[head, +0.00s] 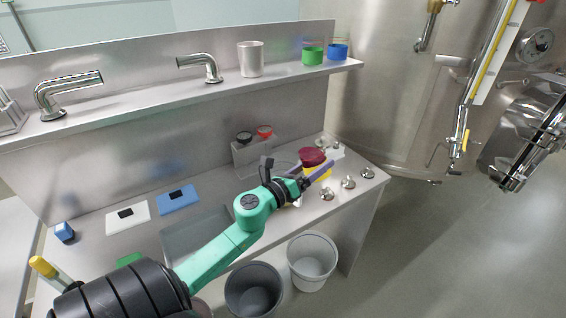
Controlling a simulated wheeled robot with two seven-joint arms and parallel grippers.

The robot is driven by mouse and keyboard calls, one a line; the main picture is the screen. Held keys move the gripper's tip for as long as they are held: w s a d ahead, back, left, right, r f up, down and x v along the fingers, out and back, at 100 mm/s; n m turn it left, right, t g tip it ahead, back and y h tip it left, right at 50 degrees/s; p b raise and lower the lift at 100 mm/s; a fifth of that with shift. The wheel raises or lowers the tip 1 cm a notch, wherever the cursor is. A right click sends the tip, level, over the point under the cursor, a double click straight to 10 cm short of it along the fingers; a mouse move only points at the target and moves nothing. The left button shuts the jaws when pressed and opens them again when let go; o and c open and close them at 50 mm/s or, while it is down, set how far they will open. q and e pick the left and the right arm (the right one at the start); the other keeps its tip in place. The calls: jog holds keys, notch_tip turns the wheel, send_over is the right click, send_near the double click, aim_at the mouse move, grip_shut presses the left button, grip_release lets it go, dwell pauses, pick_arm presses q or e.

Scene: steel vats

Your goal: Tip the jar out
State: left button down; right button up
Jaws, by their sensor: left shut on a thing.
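The jar (313,156) shows a dark red top and a yellow part below it, near the right end of the steel bench. My left gripper (321,172) reaches it from the left, with its purple fingers on either side of the yellow part. The gripper is shut on the jar. The fingers hide part of the jar, and I cannot tell whether it is lifted off the bench. Its contents are not visible. My right gripper is not in view.
A grey bin (253,290) and a white bin (312,262) stand before the bench (92,246). Small metal knobs (348,182) lie right of the jar. A metal rack (247,155) stands behind. A shelf (150,95) holds cups and taps. Floor at right is clear.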

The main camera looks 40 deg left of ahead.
aim_at(303, 161)
pick_arm(q)
jog(key=shift+a+r, duration=0.1)
jog(key=shift+r, duration=0.05)
jog(key=shift+a+r+n, duration=0.1)
jog(key=shift+r+n, duration=0.2)
jog(key=shift+a+r+n+t+p, duration=0.15)
jog(key=shift+a+r+n+p, duration=0.1)
jog(key=shift+r+n+p, duration=0.2)
jog(key=shift+a+r+n+t+p, duration=0.15)
jog(key=shift+a+r+n+p, duration=0.05)
jog(key=shift+r+n+p, duration=0.2)
jog(key=shift+a+f+n+y+b, duration=0.1)
jog(key=shift+f+n+y+b, duration=0.3)
jog(key=shift+n, duration=0.45)
dwell(0.9)
jog(key=shift+r+n+t+p, duration=0.35)
jog(key=shift+r+n, duration=0.25)
jog(key=shift+n, duration=0.3)
dwell(0.8)
jog(key=shift+f+n+y+b, duration=0.3)
jog(key=shift+n, duration=0.7)
dwell(0.8)
jog(key=shift+r+n+p, duration=0.35)
jog(key=shift+n+p, duration=0.05)
jog(key=shift+n, duration=0.4)
dwell(0.8)
